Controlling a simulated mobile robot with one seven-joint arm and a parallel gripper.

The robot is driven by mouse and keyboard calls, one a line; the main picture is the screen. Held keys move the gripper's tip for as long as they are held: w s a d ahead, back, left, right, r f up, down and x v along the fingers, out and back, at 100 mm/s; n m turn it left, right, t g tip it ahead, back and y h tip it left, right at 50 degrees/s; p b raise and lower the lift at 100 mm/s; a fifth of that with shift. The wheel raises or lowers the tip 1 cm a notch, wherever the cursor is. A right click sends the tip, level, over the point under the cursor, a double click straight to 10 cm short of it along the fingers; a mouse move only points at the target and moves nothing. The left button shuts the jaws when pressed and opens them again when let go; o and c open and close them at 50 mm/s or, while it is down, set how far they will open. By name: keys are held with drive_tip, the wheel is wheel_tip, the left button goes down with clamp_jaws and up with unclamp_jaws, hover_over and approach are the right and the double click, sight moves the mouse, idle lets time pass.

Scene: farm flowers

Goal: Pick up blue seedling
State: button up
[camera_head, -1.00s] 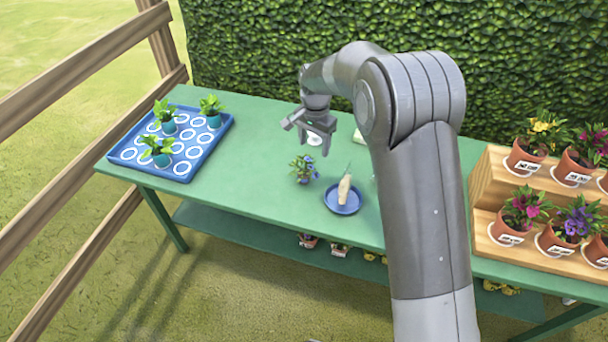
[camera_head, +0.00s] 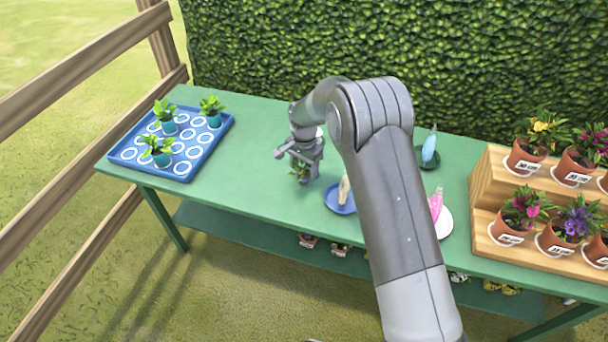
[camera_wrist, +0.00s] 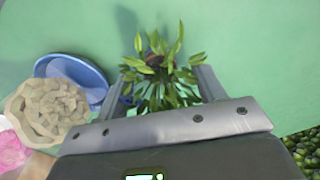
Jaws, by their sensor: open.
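The blue seedling (camera_head: 300,172) stands on the green table, left of the small blue plate. It is a small leafy plant, partly hidden by my gripper in the head view. My gripper (camera_head: 307,174) is open, pointing down, low over the seedling with a finger on either side of it. In the wrist view the green leaves (camera_wrist: 165,72) show between the two fingers. Some leaves lie close to the right finger; I cannot tell whether they touch. The pot is mostly hidden under the leaves.
A blue plate (camera_head: 339,199) with a beige bag (camera_head: 344,188) is close on the right. A blue tray (camera_head: 190,172) with three seedlings stands at the left. Wooden steps (camera_head: 484,192) with potted flowers stand at the right. Table (camera_head: 250,150) between tray and gripper is clear.

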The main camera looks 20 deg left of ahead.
drive_tip(key=shift+f, duration=0.9)
drive_tip(key=c, duration=1.1)
